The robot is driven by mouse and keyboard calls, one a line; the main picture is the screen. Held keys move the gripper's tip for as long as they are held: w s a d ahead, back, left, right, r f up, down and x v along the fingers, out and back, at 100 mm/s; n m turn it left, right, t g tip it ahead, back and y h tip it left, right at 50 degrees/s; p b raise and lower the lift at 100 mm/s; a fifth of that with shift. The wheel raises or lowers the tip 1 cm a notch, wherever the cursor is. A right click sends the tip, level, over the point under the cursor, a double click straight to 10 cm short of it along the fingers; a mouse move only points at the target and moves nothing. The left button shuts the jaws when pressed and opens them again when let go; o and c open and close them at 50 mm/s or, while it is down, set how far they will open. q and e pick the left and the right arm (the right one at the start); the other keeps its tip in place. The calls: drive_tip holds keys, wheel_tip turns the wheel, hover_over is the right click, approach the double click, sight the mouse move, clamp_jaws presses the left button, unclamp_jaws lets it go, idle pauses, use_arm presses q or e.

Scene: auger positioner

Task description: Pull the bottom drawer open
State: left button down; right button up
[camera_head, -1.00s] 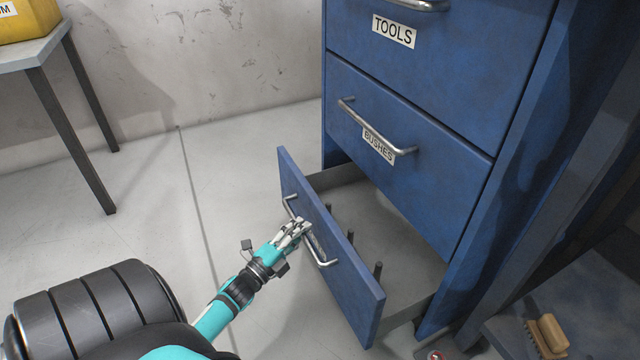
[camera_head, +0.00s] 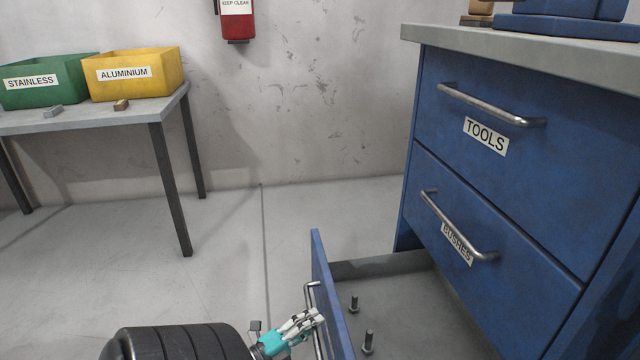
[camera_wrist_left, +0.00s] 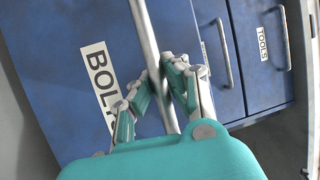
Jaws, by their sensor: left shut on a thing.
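The blue bottom drawer (camera_head: 326,290) stands pulled well out of the cabinet, with its grey interior and bolts (camera_head: 368,341) showing. My left gripper (camera_head: 312,318) is at the outer face of this drawer, at its metal handle (camera_head: 309,292). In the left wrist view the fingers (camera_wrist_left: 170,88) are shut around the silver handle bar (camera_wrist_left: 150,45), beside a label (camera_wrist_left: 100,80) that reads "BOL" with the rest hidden. The lower part of the drawer front is cut off in the head view. My right gripper does not show.
Above are the closed "BUSHES" drawer (camera_head: 500,262) and closed "TOOLS" drawer (camera_head: 530,145). A table (camera_head: 95,116) with a green bin (camera_head: 45,97) and a yellow bin (camera_head: 135,88) stands at the left. The floor (camera_head: 240,235) between them is clear.

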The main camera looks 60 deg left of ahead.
use_arm(q)
drive_tip(key=shift+s+f, duration=0.1)
drive_tip(key=shift+f, duration=0.05)
drive_tip(key=c, duration=1.3)
unclamp_jaws()
drive_tip(key=s, duration=0.4)
drive_tip(key=s+f, duration=0.1)
drive_tip(key=s, duration=0.3)
drive_tip(key=s+f, duration=0.1)
drive_tip(key=s, duration=0.2)
drive_tip(key=shift+s, duration=0.4)
drive_tip(key=shift+s, duration=0.1)
